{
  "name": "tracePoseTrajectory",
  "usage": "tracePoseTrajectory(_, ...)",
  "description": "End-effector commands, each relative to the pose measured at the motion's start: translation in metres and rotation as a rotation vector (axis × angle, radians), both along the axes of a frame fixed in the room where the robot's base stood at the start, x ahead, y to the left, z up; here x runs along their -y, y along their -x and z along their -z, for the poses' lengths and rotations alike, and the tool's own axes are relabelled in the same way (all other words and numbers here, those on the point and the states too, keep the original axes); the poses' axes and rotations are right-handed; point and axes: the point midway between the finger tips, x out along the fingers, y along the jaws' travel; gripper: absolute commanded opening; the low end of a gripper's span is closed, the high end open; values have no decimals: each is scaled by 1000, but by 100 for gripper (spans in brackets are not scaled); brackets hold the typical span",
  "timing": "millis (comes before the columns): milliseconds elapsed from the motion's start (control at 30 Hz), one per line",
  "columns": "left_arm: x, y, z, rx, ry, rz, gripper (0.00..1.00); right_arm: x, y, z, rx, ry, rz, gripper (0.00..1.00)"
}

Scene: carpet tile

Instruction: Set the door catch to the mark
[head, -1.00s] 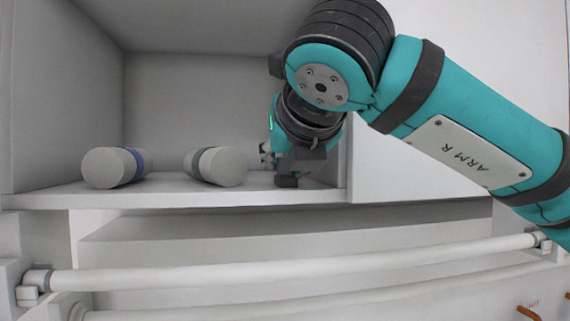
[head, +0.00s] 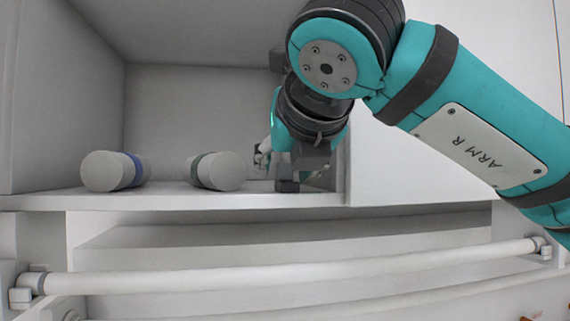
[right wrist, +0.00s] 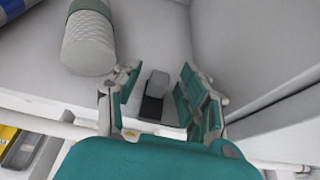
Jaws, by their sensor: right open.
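The door catch looks to be a small grey block with a dark face (right wrist: 155,92), standing near the front edge of the shelf. It also shows in the head view as a dark block (head: 287,186). My right gripper (right wrist: 161,82) is open, with one finger on each side of the block and visible gaps between. In the head view my right gripper (head: 284,166) is partly hidden behind its own wrist. No mark can be made out. My left gripper is not in view.
Two light cylinders lie left of my gripper on the shelf (head: 240,201), one with a green band (head: 222,171), one with a blue band (head: 103,171). A white panel (head: 400,165) stands close on the right. A white rail (head: 270,276) runs below in front.

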Motion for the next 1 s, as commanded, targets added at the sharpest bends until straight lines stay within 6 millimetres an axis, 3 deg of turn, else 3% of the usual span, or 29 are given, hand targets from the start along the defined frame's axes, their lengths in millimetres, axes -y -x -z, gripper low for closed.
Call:
tracePoseTrajectory(500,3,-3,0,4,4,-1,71,16,88,-38,4,-1,-2,42)
tracePoseTrajectory(700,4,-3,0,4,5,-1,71,19,103,-44,1,0,-2,42)
tracePoseTrajectory(1000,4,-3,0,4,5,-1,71,19,104,-44,1,0,-2,42)
